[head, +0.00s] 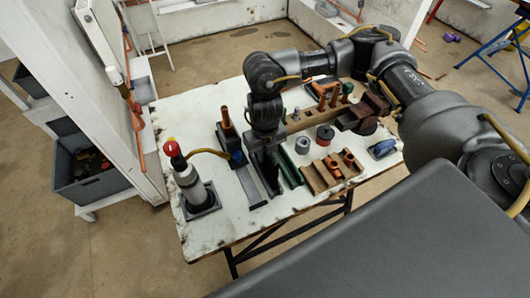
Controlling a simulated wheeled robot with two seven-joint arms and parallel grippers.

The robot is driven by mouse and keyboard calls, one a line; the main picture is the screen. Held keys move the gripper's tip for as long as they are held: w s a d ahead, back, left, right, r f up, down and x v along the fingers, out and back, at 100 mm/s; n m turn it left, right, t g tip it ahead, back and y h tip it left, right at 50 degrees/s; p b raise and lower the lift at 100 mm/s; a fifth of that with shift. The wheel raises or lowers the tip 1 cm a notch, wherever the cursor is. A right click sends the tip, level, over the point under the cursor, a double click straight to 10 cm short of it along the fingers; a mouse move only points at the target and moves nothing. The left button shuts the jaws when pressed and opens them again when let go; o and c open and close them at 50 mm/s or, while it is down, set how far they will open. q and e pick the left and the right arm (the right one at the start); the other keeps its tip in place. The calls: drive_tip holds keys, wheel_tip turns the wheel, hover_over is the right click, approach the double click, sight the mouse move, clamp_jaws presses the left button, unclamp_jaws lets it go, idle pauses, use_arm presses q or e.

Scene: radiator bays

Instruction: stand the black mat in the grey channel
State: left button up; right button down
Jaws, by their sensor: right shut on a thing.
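My right gripper (266,140) points down over the middle of the white table and is shut on the black mat (269,172). The mat looks like a thin dark slab held upright below the fingers, partly hidden by them. The grey channel (251,188) lies lengthwise on the table just left of the mat. I cannot tell whether the mat's lower edge touches the channel or the table. My left gripper is not in view.
A green channel (289,168) lies close on the right of the mat. A grey and red-topped torch (188,172) stands at left. The table's (222,232) front left is clear.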

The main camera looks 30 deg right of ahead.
drive_tip(key=shift+f, duration=0.1)
drive_tip(key=shift+f+b, duration=1.1)
drive_tip(key=shift+f, duration=0.25)
drive_tip(key=c, duration=1.3)
unclamp_jaws()
drive_tip(key=shift+r, duration=0.1)
wheel_tip(320, 180, up, 7)
drive_tip(key=p, duration=0.7)
